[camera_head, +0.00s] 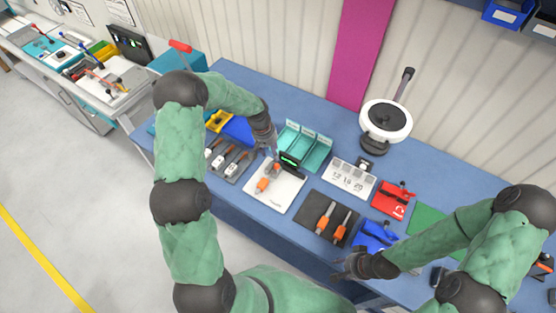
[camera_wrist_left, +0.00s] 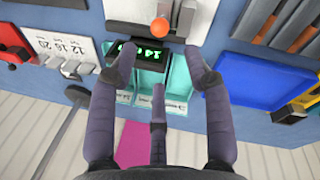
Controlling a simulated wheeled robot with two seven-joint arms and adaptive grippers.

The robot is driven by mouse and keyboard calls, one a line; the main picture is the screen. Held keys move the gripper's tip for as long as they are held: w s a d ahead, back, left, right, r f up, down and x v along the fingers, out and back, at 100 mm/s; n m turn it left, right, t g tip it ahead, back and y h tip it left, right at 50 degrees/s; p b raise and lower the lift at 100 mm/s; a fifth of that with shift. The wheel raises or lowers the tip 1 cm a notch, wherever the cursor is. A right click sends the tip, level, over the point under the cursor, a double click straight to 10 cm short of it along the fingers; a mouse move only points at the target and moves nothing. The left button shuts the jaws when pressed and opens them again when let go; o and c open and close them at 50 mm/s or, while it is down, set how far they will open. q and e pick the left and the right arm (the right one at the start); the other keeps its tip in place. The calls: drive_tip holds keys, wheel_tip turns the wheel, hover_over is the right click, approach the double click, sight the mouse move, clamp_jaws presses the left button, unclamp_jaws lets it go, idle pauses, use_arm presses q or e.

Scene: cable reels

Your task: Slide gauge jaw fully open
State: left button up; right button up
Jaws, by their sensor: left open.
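The gauge lies on a white board (camera_head: 262,203) on the blue bench. An orange part (camera_head: 264,184) of it shows in the head view, with a grey part beside it. A black digital display (camera_head: 290,161) with green digits stands at the board's far edge; it also shows in the left wrist view (camera_wrist_left: 150,55). An orange round knob (camera_wrist_left: 161,29) is ahead of the open fingers of my left gripper (camera_wrist_left: 160,62), which holds nothing. In the head view the left gripper (camera_head: 273,150) is above the board's far side. My right gripper (camera_head: 345,266) is near the bench's front edge, apart from the gauge.
Teal bins (camera_head: 308,143) stand behind the board. A tray of grey tools (camera_head: 230,160) is to the left. A dark mat with orange-handled tools (camera_head: 330,218), a numbered white block (camera_head: 352,178) and a red box (camera_head: 393,203) are to the right. A white reel (camera_head: 386,118) stands further back.

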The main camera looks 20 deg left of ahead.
sight(276, 165)
use_arm(q)
drive_tip(key=f, duration=0.3)
drive_tip(key=d+f+p, duration=0.1)
drive_tip(key=f, duration=0.5)
drive_tip(key=shift+w+d+f, duration=0.25)
drive_tip(key=shift+w+d, duration=0.1)
drive_tip(key=shift+d, duration=0.1)
clamp_jaws()
